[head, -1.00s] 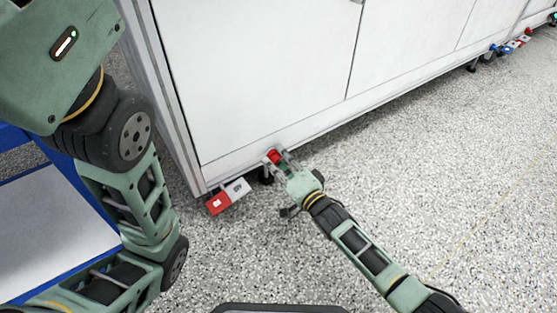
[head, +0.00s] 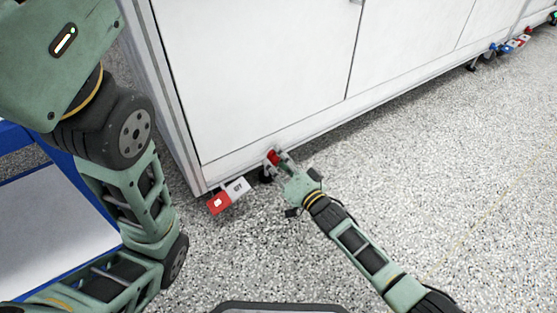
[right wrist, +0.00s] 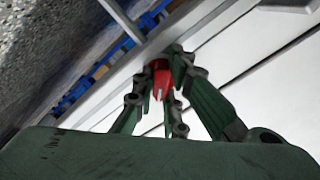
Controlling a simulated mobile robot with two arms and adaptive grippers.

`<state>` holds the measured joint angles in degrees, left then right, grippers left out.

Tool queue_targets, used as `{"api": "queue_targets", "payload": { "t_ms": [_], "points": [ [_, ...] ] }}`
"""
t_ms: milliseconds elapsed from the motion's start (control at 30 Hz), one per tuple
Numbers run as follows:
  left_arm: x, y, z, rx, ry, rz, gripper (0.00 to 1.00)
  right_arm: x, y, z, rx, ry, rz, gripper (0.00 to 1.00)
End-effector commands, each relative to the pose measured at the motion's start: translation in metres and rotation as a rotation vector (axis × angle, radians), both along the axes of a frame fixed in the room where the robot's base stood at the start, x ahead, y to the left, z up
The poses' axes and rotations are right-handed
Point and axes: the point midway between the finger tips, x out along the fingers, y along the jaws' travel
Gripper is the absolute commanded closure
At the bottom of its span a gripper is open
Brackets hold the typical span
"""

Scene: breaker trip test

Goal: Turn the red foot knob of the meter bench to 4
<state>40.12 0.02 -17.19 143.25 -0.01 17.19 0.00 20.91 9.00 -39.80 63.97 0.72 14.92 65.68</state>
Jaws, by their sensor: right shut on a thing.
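The red foot knob (head: 272,157) sits low at the bottom edge of the white meter bench (head: 255,80), near its left corner. My right gripper (head: 278,160) reaches it from the lower right and is shut on it. In the right wrist view the red knob (right wrist: 161,78) shows between the fingers (right wrist: 164,92), which partly cover it. The number the knob points to cannot be read. My left arm fills the left side of the head view; its gripper is not in view.
Blue and red foot parts (head: 508,46) show farther along the bench at the upper right. A blue-edged table (head: 50,235) stands at the left. The speckled floor (head: 440,170) at right is clear.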

Motion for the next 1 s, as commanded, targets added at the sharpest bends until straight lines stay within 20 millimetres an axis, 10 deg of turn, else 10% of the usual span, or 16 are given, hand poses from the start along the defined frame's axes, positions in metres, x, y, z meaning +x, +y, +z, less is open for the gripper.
{"api": "queue_targets", "payload": {
  "t_ms": [1000],
  "points": [
    [0.0001, 0.0000, 0.0051, 0.000, 0.000, 0.000, 0.60, 0.0020, -0.0029, 0.0010, -0.284, -0.206, -0.004, 1.00]
  ]
}}
